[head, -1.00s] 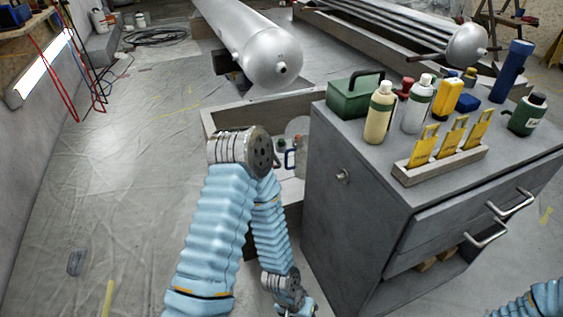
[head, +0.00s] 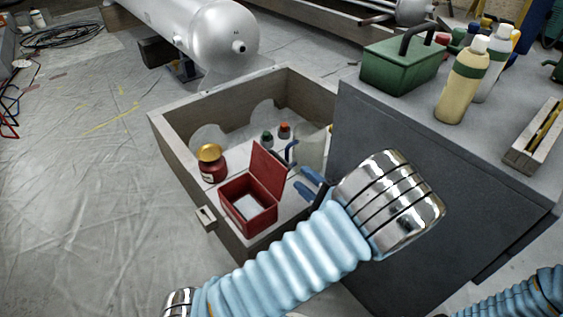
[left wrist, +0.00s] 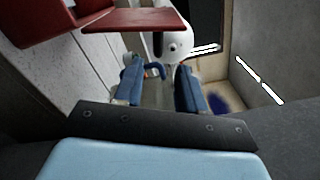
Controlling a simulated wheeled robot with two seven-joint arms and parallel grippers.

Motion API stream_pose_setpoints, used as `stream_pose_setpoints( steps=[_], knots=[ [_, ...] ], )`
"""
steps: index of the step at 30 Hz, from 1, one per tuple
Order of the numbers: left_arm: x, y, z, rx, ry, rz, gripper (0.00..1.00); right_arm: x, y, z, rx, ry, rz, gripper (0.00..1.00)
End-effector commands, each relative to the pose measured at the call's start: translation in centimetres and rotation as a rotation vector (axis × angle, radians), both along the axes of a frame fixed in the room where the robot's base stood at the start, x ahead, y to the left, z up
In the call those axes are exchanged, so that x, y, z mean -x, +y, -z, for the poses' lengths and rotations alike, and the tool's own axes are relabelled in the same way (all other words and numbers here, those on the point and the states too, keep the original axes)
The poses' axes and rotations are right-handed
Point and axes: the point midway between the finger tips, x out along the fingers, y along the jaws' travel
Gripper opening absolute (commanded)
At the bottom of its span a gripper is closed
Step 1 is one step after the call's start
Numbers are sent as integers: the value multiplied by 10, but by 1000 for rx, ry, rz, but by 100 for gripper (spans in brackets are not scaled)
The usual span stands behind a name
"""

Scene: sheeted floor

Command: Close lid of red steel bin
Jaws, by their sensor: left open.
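The red steel bin (head: 240,212) stands in the near corner of an open wooden-walled crate (head: 172,150). Its lid (head: 266,168) stands up, open, on the bin's right side. My left gripper (head: 309,184) is just right of the lid, its blue fingers apart and pointing left. Nothing shows between them, and they look clear of the lid. In the left wrist view the fingers (left wrist: 159,88) are spread, with the red lid (left wrist: 140,20) beyond them at the top and part of the bin (left wrist: 38,22) at the upper left. My right gripper is out of view.
A red jar with a yellow cap (head: 211,165) stands behind the bin, with small bottles (head: 284,131) farther back in the crate. A grey cabinet (head: 400,130) rises close on the right, carrying a green box (head: 400,66) and bottles.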

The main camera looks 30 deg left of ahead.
Motion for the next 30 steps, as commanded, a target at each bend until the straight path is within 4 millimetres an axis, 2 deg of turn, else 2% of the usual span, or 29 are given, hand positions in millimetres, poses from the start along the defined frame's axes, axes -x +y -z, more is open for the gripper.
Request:
stream_pose_setpoints(
  steps=[1, 6, 13, 18, 26, 30],
  knots=[
    [-4, 12, 2, 1, 2, -5, 40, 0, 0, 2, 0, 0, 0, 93],
    [-19, 50, 2, 2, 2, -6, 40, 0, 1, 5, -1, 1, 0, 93],
    [-34, 84, 2, 2, 4, -4, 40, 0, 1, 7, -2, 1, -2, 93],
    [-38, 94, 1, 2, 4, -2, 40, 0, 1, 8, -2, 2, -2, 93],
    [-38, 95, 1, 3, 5, -2, 40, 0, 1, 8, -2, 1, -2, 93],
    [-38, 95, 1, 3, 5, -2, 19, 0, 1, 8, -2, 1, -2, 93]
  ],
)
